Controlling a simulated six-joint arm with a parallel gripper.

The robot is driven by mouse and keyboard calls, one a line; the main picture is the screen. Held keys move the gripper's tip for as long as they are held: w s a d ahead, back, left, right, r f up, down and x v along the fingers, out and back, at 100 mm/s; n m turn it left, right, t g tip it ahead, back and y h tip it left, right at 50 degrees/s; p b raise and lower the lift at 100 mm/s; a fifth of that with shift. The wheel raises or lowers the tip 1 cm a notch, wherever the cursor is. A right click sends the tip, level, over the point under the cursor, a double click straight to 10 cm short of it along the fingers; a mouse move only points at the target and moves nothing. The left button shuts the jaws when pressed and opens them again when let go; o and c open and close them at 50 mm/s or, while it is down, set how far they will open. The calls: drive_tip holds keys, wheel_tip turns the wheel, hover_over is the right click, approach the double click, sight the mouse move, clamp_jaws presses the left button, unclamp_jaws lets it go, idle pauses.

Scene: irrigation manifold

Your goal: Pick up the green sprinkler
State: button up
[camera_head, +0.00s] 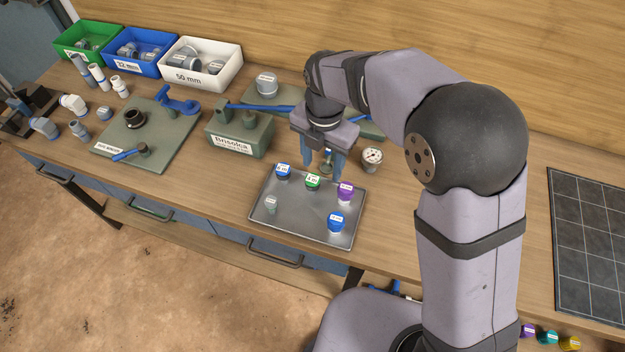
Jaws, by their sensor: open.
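The green sprinkler (313,181) has a green cap with a white label and stands on the metal tray (285,224), near its back edge. My gripper (324,168) points down, open, just behind and above the green sprinkler in the picture. A small part shows between the fingers; I cannot tell what it is or whether the fingers touch it. On the same tray are a blue sprinkler (283,171) to the left, a purple one (345,191) to the right, another blue one (335,222) at the front right and a small grey one (271,204).
A pressure gauge (372,157) stands right of my gripper. A green-grey block (238,136) with a label is left of it. Green (88,42), blue (146,50) and white (201,63) bins hold fittings at the back left. Bare bench lies right of the tray.

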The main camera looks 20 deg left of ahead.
sight(312, 178)
drive_tip(key=shift+s+a+n, duration=0.2)
drive_tip(key=shift+a+n, duration=0.8)
drive_tip(key=shift+a+f+p, duration=0.1)
drive_tip(key=shift+f+p, duration=1.65)
drive_tip(key=shift+f, duration=1.95)
drive_tip(key=c, duration=1.2)
drive_tip(key=shift+o, duration=0.2)
drive_tip(key=shift+r, duration=0.1)
wheel_tip(312, 178, up, 10)
drive_tip(key=b, duration=0.3)
